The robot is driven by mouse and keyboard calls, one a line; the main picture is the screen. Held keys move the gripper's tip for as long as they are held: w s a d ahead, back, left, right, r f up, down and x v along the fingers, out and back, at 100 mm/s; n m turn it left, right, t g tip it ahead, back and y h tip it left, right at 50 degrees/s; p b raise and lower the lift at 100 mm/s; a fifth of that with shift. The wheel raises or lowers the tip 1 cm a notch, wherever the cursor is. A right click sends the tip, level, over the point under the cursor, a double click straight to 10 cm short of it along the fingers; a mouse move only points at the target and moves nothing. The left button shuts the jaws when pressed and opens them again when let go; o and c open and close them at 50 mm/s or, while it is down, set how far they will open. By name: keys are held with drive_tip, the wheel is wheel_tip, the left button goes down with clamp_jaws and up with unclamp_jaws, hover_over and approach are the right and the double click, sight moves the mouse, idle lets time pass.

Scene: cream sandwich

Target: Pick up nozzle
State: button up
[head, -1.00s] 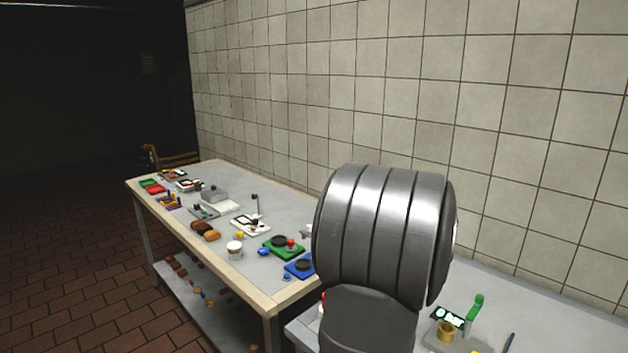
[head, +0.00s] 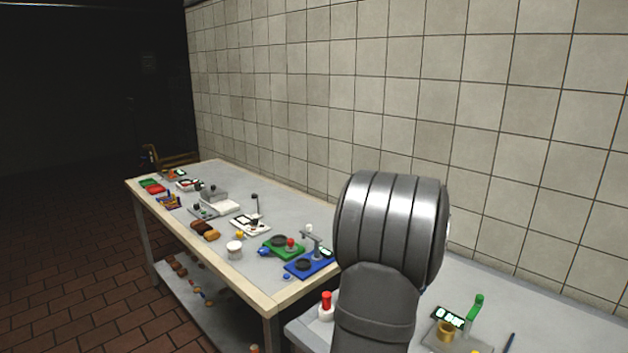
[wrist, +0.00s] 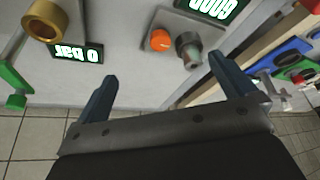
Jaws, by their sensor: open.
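My gripper (wrist: 166,86) is open in the wrist view, its two blue-grey fingers wide apart with nothing between them. Beyond the fingertips, a short grey cylindrical piece (wrist: 188,48) stands beside an orange knob (wrist: 160,40) on a pale surface. The grey piece may be the nozzle, but I cannot tell for certain. A brass ring-shaped piece (wrist: 44,20) is at the upper left, and also shows in the head view (head: 445,331). In the head view my own arm hides the gripper and the grey piece.
A "0 bar" display (wrist: 78,54) and a green handle (wrist: 14,88) are near the brass piece. Another display (wrist: 212,8) lies above the grey piece. A red-topped white item (head: 326,305) stands left of my arm. The long table (head: 262,292) holds several boards and foods.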

drive_tip(key=c, duration=1)
drive_tip(key=w+a+r+m+g+h, duration=0.3)
drive_tip(key=w+a+r+m, duration=0.3)
drive_tip(key=a+r+m, duration=0.6)
drive_tip(key=shift+m+h, duration=0.3)
drive_tip(key=shift+m, duration=0.1)
drive_tip(key=shift+d+x, duration=0.2)
drive_tip(key=shift+x, duration=4.65)
drive_tip(key=shift+d+x, duration=0.15)
drive_tip(key=shift+x, duration=4.75)
